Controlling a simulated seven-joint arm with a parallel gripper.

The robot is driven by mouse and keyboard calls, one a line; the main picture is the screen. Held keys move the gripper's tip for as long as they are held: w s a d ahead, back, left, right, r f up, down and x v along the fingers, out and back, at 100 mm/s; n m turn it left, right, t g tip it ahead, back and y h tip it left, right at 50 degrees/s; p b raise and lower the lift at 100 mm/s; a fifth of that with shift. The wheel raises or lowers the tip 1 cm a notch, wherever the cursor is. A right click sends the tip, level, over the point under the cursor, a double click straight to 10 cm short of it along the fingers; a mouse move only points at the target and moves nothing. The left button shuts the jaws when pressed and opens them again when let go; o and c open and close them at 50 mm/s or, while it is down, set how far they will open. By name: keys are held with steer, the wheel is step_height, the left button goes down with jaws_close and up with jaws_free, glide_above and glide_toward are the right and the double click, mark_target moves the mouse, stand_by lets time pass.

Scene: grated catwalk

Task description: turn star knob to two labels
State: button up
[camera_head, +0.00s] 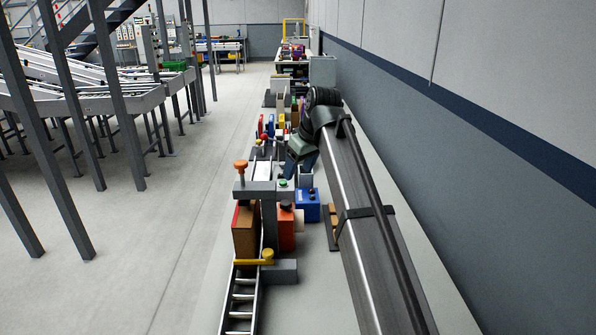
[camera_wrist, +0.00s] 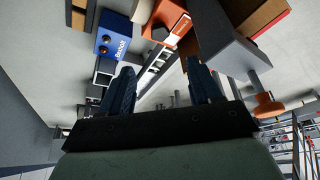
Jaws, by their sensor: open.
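Several knobs show, and I cannot tell for sure which is the star knob or read two labels. A blue box (camera_head: 307,208) with small dark knobs and white lettering shows in the wrist view (camera_wrist: 114,34) at upper left. Beside it an orange box (camera_head: 286,233) carries a black knob (camera_wrist: 160,32). An orange knob (camera_head: 240,166) tops a post on a grey block (camera_head: 254,189); an orange knob on a metal rod shows in the wrist view (camera_wrist: 268,105) at right. My gripper (camera_wrist: 160,70) is open and empty, its dark blue fingers apart, above the bench beyond these boxes.
A brown box (camera_head: 245,232) stands left of the orange box. A yellow knob (camera_head: 267,256) and a ladder-like rail (camera_head: 240,300) lie nearer. Several coloured items stand farther back along the bench. A grey wall (camera_head: 480,120) runs along the right; open floor (camera_head: 165,230) lies left.

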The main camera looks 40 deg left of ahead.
mark_target(287, 203)
steer(key=shift+w, duration=0.1)
steer(key=a+f+n, duration=0.1)
steer(key=f, duration=0.3)
steer(key=a+f+n+g, duration=0.1)
steer(key=a+f+n, duration=0.1)
steer(key=f, duration=0.2)
steer(key=a+f+n, duration=0.1)
steer(key=a+f, duration=0.1)
steer(key=f, duration=0.2)
steer(key=shift+w+a+f+g, duration=0.1)
steer(key=shift+w+f+g, duration=0.2)
steer(key=shift+w+f, duration=0.1)
stand_by(0.6)
steer(key=shift+s, duration=0.1)
steer(key=c, duration=1)
